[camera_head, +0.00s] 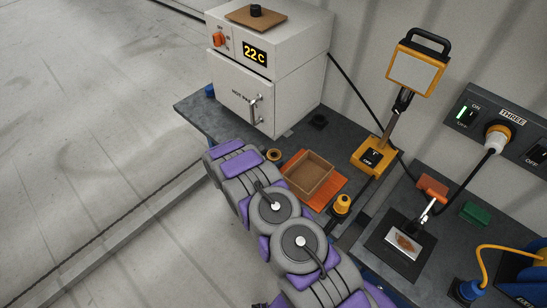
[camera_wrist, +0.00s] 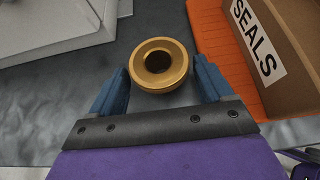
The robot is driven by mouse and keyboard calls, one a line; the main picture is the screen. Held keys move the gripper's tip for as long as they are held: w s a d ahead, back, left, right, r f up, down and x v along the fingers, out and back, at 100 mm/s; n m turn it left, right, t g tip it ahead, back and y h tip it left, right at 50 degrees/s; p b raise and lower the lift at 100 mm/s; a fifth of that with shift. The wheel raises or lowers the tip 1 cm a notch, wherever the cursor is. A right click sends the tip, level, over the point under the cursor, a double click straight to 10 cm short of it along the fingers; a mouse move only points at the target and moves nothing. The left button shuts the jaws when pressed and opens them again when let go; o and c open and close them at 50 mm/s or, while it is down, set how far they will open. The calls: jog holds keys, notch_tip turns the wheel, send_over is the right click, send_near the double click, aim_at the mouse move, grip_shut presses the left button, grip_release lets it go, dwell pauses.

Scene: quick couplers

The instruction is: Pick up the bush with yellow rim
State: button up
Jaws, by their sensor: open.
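The bush with the yellow rim (camera_wrist: 146,79) is a brass-gold ring with a dark hole, upright on the grey bench. In the head view the bush (camera_head: 273,155) sits just beyond my arm, left of the cardboard box. My gripper (camera_wrist: 161,70) is open, with its two blue fingers left and right of the bush's near part. The bush lies at the fingertips, with its far part beyond them. Whether either finger touches it I cannot tell. In the head view my fingers are hidden behind the arm.
A cardboard box (camera_head: 308,191), labelled SEALS in the wrist view, stands on an orange mat (camera_head: 331,186) close right of the bush. A white oven (camera_head: 262,83) stands behind. A black ring (camera_head: 318,121), a yellow lamp (camera_head: 371,158) and a yellow-and-black part (camera_head: 341,206) are nearby.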

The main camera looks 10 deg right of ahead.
jog(key=shift+w+d+f, duration=0.2)
jog(key=shift+d, duration=0.2)
jog(key=shift+a, duration=0.1)
jog(key=c, duration=0.8)
jog(key=shift+r, duration=0.1)
jog(key=shift+c, duration=0.2)
